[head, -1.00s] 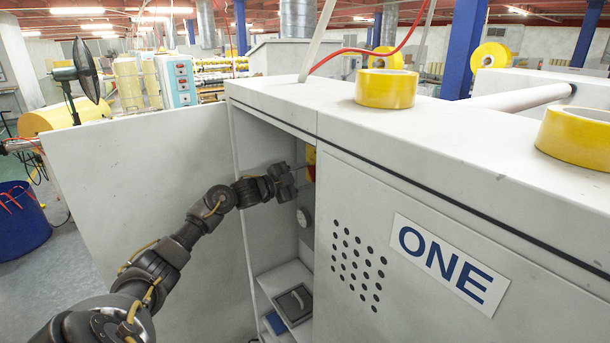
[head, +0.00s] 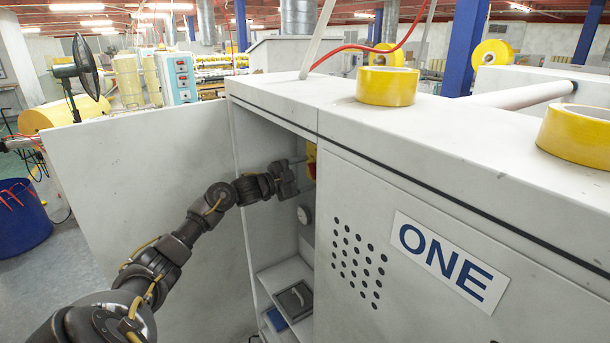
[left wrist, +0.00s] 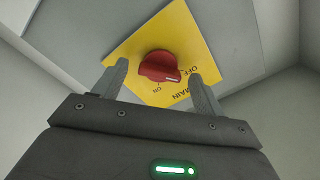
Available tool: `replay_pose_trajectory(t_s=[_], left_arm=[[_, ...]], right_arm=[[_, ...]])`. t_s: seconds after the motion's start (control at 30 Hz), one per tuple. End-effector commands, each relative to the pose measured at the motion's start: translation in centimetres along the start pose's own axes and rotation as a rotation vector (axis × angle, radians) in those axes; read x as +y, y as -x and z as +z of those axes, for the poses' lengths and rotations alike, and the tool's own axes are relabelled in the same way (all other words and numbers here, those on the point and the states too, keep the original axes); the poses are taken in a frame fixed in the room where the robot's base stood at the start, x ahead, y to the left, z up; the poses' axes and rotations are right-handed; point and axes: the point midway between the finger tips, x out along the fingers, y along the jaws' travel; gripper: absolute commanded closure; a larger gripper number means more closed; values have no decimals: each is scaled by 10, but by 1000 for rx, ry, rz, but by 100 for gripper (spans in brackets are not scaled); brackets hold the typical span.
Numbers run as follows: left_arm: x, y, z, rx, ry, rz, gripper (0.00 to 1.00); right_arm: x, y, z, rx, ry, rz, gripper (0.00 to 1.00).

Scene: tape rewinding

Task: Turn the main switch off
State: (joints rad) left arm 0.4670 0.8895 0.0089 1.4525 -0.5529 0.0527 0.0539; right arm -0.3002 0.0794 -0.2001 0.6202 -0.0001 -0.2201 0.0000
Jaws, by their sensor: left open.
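The main switch is a red rotary knob (left wrist: 160,66) on a yellow plate (left wrist: 196,50) marked OFF, ON and MAIN, upside down in the left wrist view. The knob's white mark points toward the lower right, between the ON and OFF words. In the head view the yellow plate (head: 311,153) shows partly, inside the open cabinet (head: 262,140). My left gripper (left wrist: 160,78) is open, with one finger on each side of the knob; I cannot tell whether they touch it. It also shows in the head view (head: 298,174), reaching into the cabinet. My right gripper is not in view.
The open cabinet door (head: 140,180) stands left of my arm. Yellow tape rolls (head: 386,88) stand on the cabinet top. A panel marked ONE (head: 450,262) is to the right.

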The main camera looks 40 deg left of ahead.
Motion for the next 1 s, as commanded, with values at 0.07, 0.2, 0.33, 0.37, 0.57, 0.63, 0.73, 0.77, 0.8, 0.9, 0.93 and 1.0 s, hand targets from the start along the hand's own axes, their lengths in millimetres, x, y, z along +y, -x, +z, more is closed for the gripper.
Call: replay_pose_trajectory(t_s=[0.07,0.2,0.33,0.37,0.57,0.63,0.73,0.77,0.8,0.9,0.93,1.0], left_arm=[[0,1,0,0,-1,0,29],[2,14,3,-2,-2,0,29],[4,38,4,-2,-4,2,29],[5,44,5,-3,-3,2,29],[4,79,4,-3,-3,2,29],[4,88,3,-2,-1,2,29],[2,98,2,-1,0,2,29],[2,101,2,-1,0,2,29],[2,103,2,-1,0,2,29],[1,107,1,0,0,1,29],[1,108,1,0,0,1,29],[0,109,0,0,0,1,29]], right_arm=[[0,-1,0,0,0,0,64],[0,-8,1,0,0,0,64],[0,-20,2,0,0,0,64],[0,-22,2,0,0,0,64],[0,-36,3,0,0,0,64],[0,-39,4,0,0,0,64],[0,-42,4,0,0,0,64],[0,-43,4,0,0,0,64],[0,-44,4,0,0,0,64],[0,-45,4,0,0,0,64],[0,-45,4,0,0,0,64],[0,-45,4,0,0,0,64]])
